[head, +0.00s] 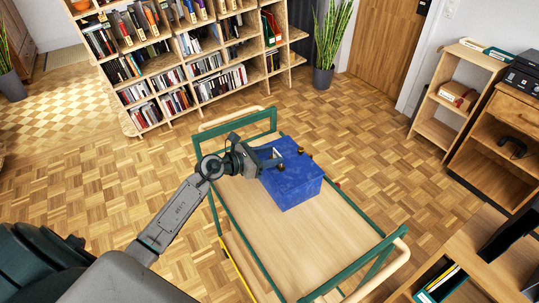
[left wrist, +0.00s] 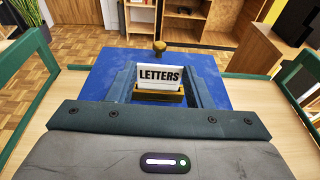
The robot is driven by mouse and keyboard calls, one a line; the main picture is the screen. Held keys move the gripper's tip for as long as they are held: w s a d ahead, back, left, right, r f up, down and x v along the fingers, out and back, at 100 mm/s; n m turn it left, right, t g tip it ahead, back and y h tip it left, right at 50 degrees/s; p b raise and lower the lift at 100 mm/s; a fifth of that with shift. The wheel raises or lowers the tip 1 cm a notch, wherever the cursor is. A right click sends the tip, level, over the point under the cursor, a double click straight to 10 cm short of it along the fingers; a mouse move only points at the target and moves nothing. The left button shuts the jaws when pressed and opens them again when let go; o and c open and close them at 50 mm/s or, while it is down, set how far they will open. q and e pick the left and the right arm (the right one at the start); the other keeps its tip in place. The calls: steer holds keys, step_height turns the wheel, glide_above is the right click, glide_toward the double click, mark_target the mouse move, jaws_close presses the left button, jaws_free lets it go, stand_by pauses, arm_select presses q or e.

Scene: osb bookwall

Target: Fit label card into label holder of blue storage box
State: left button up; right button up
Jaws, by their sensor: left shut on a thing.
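The blue storage box (head: 292,188) stands on the trolley's wooden top, and its blue top fills the middle of the left wrist view (left wrist: 95,80). My left gripper (head: 272,157) is over the box; in the left wrist view its fingers (left wrist: 160,84) are shut on the white label card (left wrist: 160,70), which reads LETTERS in upright black print. A brass-coloured strip, apparently the label holder (left wrist: 158,97), shows at the card's lower edge. I cannot tell whether the card sits inside it or just above it. The card is not clear in the head view. My right gripper is not in view.
The trolley (head: 262,235) has green rails and bare wood in front of the box. A small brass knob (left wrist: 159,46) stands on the box beyond the card. A bookcase (head: 185,75) and a potted plant (head: 328,50) are behind; wooden shelves (head: 455,100) stand at right.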

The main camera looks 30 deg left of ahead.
arm_select(q)
steer(key=o, duration=0.5)
steer(key=shift+f, duration=0.2)
steer(key=o, duration=0.4)
steer(key=shift+r, duration=0.1)
steer(key=shift+o, duration=0.2)
steer(key=shift+r, duration=0.1)
steer(key=b+v, duration=0.3)
steer(key=v, duration=0.9)
